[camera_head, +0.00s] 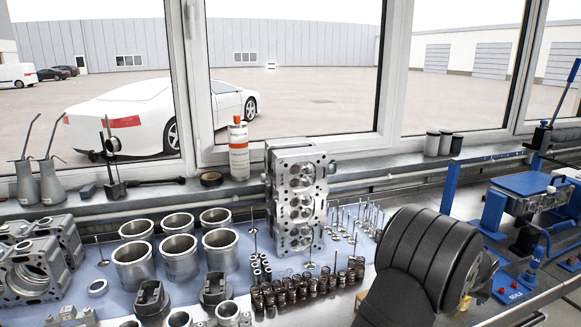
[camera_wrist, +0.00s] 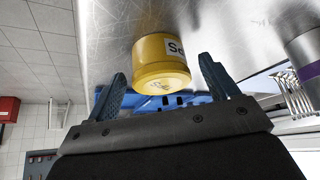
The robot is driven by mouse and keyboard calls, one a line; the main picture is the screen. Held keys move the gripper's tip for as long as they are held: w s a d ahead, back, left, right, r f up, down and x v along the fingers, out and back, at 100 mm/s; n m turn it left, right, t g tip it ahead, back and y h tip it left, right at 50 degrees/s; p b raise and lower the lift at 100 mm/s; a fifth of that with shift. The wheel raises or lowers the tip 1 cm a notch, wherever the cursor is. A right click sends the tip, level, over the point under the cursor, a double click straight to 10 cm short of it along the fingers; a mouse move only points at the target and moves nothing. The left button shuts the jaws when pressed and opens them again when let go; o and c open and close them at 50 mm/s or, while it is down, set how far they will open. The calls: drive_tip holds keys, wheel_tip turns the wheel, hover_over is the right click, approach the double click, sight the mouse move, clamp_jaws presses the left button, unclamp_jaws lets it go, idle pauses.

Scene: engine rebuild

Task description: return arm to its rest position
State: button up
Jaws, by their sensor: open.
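In the wrist view my gripper (camera_wrist: 163,82) is open, with its two blue fingers spread wide. A yellow can (camera_wrist: 160,62) with a white label shows beyond and between the fingertips. Gaps show on both sides of it, and the fingers do not grip it. The can meets a scratched metal surface (camera_wrist: 110,35) at the top of this view.
A cylinder head (camera_head: 298,200) stands upright mid-bench, left of my arm. A blue vise-like fixture (camera_head: 520,190) is at right. The windows and sill bound the back.

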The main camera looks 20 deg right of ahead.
drive_tip(key=shift+r, duration=1.05)
